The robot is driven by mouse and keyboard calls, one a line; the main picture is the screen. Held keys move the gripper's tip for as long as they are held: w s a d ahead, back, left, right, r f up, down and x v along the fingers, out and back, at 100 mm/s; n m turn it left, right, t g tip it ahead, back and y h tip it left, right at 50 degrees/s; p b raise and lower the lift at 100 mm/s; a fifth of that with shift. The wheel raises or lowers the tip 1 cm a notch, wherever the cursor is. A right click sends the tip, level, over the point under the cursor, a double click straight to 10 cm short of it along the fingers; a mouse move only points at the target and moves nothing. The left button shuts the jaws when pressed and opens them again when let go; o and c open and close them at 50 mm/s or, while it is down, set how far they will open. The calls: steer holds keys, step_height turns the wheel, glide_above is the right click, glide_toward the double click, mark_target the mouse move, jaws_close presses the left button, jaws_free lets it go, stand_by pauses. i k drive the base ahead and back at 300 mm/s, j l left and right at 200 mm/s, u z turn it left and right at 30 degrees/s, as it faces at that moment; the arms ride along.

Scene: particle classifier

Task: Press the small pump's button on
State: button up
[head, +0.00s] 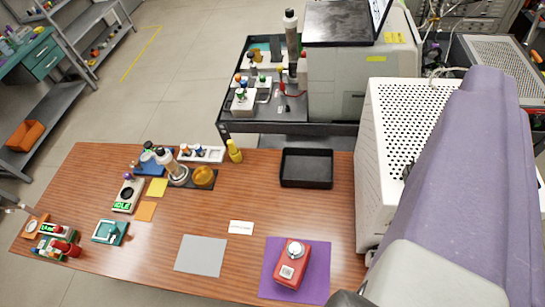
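A small red device (291,264) with a round silvery top and a pale front panel sits on a purple mat (320,262) at the table's front right. I cannot tell for certain that it is the small pump, or make out its button's state. A pale device (127,196) with a lit green "IDLE" display stands on the left. A second device with a green display (55,229) stands at the far left end. My purple-sleeved arm fills the right side. The fingers of my gripper do not show; only a dark part of my arm cuts the bottom edge.
The wooden table (190,217) also holds a grey mat (201,255), a white card (241,227), a black tray (306,167) and a yellow bottle (235,151). A white perforated cabinet (385,130) stands to the right. A dark cart (255,120) stands behind.

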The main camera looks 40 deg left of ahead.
mark_target(286, 271)
steer(key=k+j+u, duration=0.2)
steer(key=k, duration=0.25)
steer(key=k+j+u, duration=0.2)
steer(key=k, duration=0.25)
steer(key=l, duration=0.1)
